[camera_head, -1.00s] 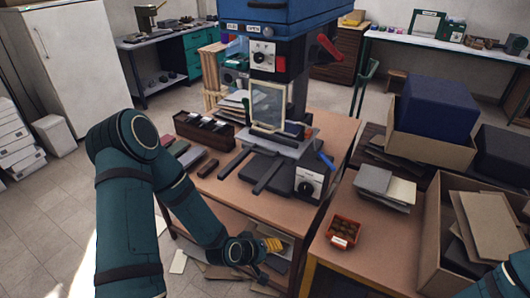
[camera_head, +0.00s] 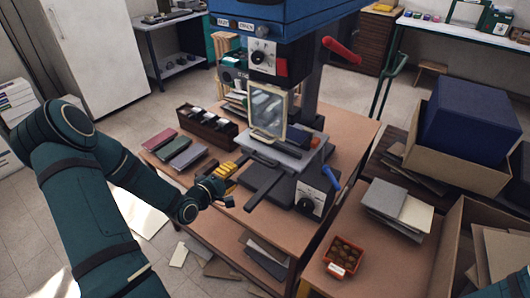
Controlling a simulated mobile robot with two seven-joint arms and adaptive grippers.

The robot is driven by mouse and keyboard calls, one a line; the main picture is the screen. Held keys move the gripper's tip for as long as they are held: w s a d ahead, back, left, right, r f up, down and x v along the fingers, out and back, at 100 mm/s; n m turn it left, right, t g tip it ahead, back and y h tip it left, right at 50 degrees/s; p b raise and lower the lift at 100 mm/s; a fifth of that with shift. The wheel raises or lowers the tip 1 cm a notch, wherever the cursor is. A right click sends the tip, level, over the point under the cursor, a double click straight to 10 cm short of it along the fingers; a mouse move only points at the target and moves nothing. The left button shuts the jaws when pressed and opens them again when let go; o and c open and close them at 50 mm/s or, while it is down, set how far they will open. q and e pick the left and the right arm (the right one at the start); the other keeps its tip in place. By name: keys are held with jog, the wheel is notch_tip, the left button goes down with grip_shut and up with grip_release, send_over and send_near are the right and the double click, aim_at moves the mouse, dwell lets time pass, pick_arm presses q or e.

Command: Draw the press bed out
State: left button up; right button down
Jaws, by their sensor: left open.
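The press (camera_head: 270,20) stands on a brown bench, with its blue head above and a dark base below. Its press bed (camera_head: 272,155), a flat grey plate, lies under the head, and a dark rail (camera_head: 262,190) runs out in front of it. A framed clear panel (camera_head: 267,112) stands upright over the bed. My left gripper (camera_head: 231,180) has yellow finger pads and is open and empty. It is above the bench's front edge, just left of the rails, apart from the bed. My right gripper is out of view.
A dark tray (camera_head: 208,130) and several coloured covers (camera_head: 182,154) lie left of the press. A dial box (camera_head: 312,198) and blue lever (camera_head: 331,178) are at its right front. A red lever (camera_head: 341,50) sticks out above. An orange box (camera_head: 342,258) sits on the right table.

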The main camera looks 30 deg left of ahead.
aim_at(256, 160)
pick_arm(q)
jog(key=b+x, duration=0.1)
jog(key=x, duration=1.2)
jog(key=shift+w+b, duration=0.15)
jog(key=shift+b, duration=0.25)
grip_shut()
